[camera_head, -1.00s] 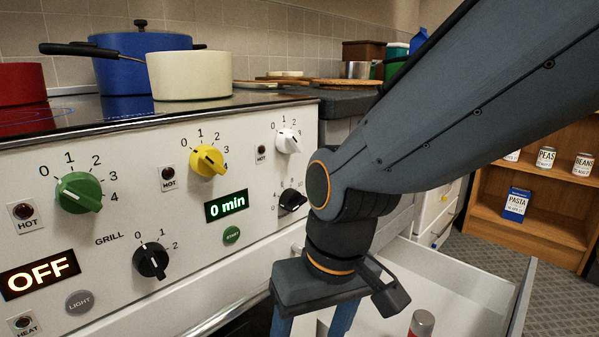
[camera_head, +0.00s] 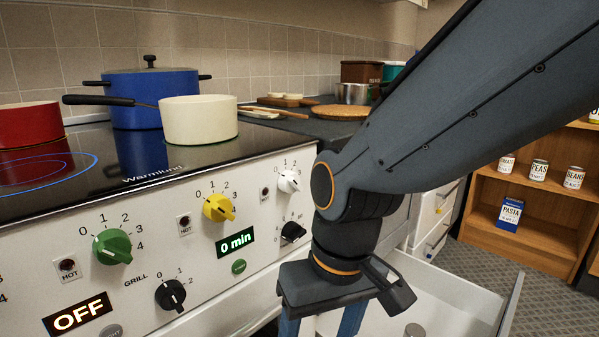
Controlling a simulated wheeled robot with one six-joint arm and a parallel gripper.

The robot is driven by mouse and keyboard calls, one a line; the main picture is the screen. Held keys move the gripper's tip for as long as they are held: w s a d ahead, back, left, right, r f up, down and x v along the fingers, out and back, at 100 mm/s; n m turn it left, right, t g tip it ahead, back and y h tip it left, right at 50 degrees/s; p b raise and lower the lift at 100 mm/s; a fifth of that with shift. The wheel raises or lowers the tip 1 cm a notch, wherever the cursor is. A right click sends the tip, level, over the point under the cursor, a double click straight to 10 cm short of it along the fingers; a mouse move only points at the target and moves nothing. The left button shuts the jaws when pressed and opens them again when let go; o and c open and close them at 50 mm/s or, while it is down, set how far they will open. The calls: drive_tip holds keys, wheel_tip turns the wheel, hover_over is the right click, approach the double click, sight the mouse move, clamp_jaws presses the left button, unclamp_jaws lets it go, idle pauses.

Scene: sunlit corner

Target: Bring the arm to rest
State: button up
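My arm (camera_head: 440,115) reaches in from the upper right and bends down at a joint with an orange ring. My gripper (camera_head: 322,322) points downward in front of the stove, above an open white drawer (camera_head: 455,290). Two blue fingers show with a gap between them, and nothing shows in the visible part of that gap. The fingertips are cut off by the bottom edge of the view.
The white stove front (camera_head: 190,255) with knobs is close at left. A cream pan (camera_head: 199,120), a blue pot (camera_head: 150,95) and a red pot (camera_head: 28,125) stand on its top. A wooden shelf (camera_head: 535,233) with cans stands at right.

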drive_tip(key=d+r+m+p, duration=0.2)
drive_tip(key=d+r+p, duration=0.6)
drive_tip(key=p, duration=0.5)
drive_tip(key=s+d+r+m+h+p, duration=0.1)
drive_tip(key=d+r+m+p, duration=0.1)
drive_tip(key=d+r+p, duration=0.6)
wheel_tip(320, 180, up, 4)
drive_tip(key=p, duration=0.5)
drive_tip(key=shift+s+d+r+m+h, duration=0.2)
drive_tip(key=shift+s+d+m+h, duration=0.1)
drive_tip(key=shift+d, duration=0.1)
